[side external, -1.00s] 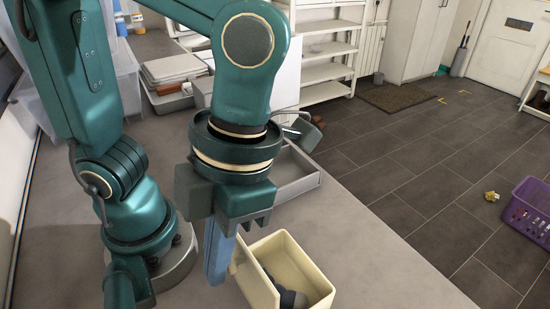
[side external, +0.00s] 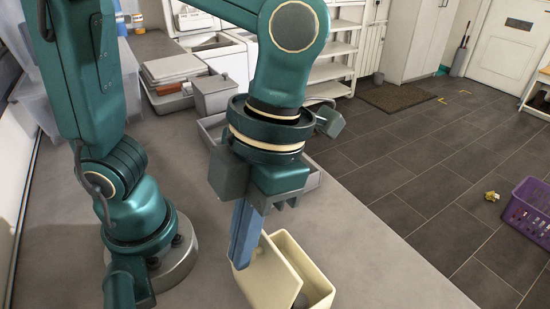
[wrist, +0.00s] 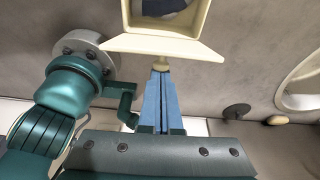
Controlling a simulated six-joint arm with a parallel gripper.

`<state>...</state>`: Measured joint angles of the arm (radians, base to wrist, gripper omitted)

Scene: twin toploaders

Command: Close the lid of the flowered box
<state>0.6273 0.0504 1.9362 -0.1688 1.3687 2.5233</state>
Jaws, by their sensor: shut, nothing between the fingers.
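A cream box (side external: 318,268) stands near the front of the counter, with its hinged lid (side external: 272,276) raised and leaning over the opening. No flower pattern shows on it. A dark thing lies inside, partly hidden by the lid. The box (wrist: 207,14) and lid (wrist: 165,47) also show at the top of the wrist view. My gripper (side external: 239,264) has its blue fingers together and empty, pointing down at the lid's outer left side. In the wrist view the fingertips (wrist: 160,73) are close to the lid; contact is unclear.
A grey tray (side external: 310,178) lies behind my gripper, and a grey bin (side external: 212,95) stands further back. Stacked trays (side external: 172,70) and clear tubs are at the back left. The counter right of the box is bare to its edge.

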